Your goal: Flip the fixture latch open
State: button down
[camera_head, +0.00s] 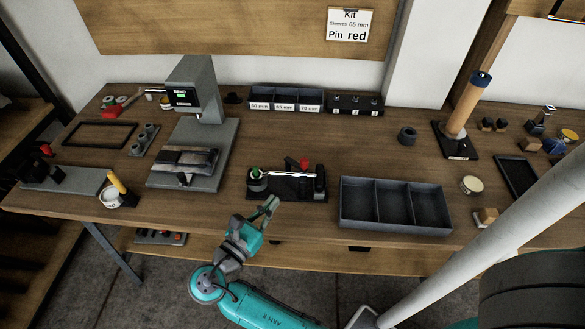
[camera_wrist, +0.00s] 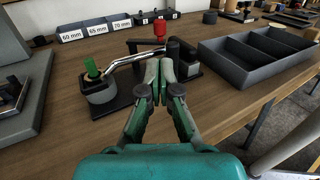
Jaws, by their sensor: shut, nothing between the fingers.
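The fixture (camera_head: 287,187) is a black base at the front middle of the bench. It shows larger in the wrist view (camera_wrist: 125,100). A silver latch bar (camera_head: 283,174) runs from the cylinder with a green pin (camera_head: 255,172) on the left toward a black post (camera_head: 320,180) on the right. In the wrist view the bar (camera_wrist: 143,57) lies low, its left end beside the green pin (camera_wrist: 92,69). A red knob (camera_wrist: 159,29) stands behind the bar. My gripper (camera_head: 271,204) is shut and empty at the fixture's front edge. Its fingertips (camera_wrist: 160,66) hide part of the fixture; contact is unclear.
A dark three-compartment tray (camera_head: 395,222) stands right of the fixture, empty. A grey press (camera_head: 196,105) stands to the left. Labelled bins (camera_head: 286,99) and a wooden post on a black base (camera_head: 467,105) are farther back. Bare bench lies behind the fixture.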

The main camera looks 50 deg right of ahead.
aim_at(307, 165)
jog(key=d, duration=0.4)
jog(key=w+d, duration=0.1)
jog(key=d, duration=0.3)
jog(key=w+d, duration=0.1)
jog(key=d, duration=0.3)
jog(key=shift+w+d, duration=0.15)
jog(key=shift+d+n+t, duration=0.2)
jog(key=shift+n+t, duration=0.1)
jog(key=shift+t, duration=0.2)
jog(key=shift+s+d+n+t, duration=0.15)
jog(key=shift+s+n+t, duration=0.15)
jog(key=shift+t, duration=0.1)
jog(key=shift+s+d+n+t+y, duration=0.25)
jog(key=shift+d+n+t+y, duration=0.5)
jog(key=shift+n+t, duration=0.4)
jog(key=shift+w+d+t, duration=0.1)
jog(key=shift+d+t, duration=0.25)
jog(key=shift+d, duration=1.05)
jog(key=shift+d, duration=0.1)
